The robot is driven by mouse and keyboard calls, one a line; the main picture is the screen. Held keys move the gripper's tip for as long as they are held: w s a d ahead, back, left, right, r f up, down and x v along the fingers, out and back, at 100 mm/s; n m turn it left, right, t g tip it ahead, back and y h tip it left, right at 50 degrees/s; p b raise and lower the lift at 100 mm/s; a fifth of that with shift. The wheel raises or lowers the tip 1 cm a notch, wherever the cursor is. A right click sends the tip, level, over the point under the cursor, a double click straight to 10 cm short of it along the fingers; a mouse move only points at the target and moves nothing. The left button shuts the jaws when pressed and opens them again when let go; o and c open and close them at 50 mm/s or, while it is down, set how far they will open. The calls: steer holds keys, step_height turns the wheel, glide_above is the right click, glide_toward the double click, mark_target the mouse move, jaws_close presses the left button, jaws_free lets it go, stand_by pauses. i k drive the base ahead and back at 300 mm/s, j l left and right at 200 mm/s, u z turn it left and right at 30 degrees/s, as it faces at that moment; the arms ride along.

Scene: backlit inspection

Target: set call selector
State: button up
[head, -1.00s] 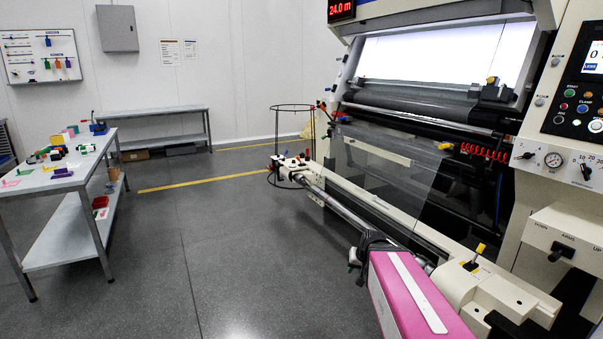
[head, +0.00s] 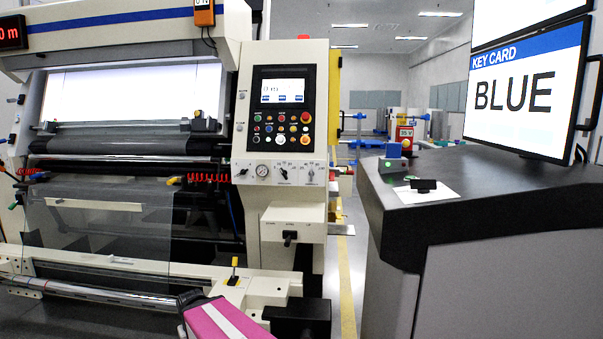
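A black lever-type selector (head: 423,185) stands on a white plate (head: 427,194) on top of the dark console at the right; its markings are too small to read. A green round button (head: 387,165) sits beside it. A large screen (head: 527,88) above the console reads "KEY CARD" and "BLUE". My pink arm link (head: 228,322) shows at the bottom. The dark end of my arm, with my gripper (head: 189,299), is at its far end, left of and well away from the console; its fingers cannot be made out.
The large cream machine (head: 120,30) fills the left, with a control panel (head: 282,108), small knobs below it and a black lever (head: 289,238). The dark console (head: 450,215) stands at the right. A narrow floor aisle with a yellow line (head: 346,285) runs between them.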

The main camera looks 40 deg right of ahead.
mark_target(424, 186)
steer(key=z, duration=0.45)
steer(key=k, duration=0.7)
steer(key=k+z, duration=0.2)
steer(key=z, duration=0.15)
steer(key=k+z, duration=0.15)
steer(key=z, duration=0.25)
steer(key=k+l+z, duration=0.2)
steer(key=z, duration=0.15)
steer(key=j+z, duration=0.45)
steer(key=i+j+z, duration=0.1)
steer(key=j+z, duration=0.15)
steer(key=z, duration=0.2)
steer(key=j+z, duration=0.45)
steer(key=j, duration=0.55)
steer(key=i+j, duration=0.15)
steer(key=j, duration=0.35)
steer(key=k+l, duration=0.1)
steer(key=k, duration=0.25)
steer(key=k+l+u, duration=0.1)
steer(key=k, duration=0.3)
steer(key=k+l+u, duration=0.2)
steer(key=k+l, duration=0.3)
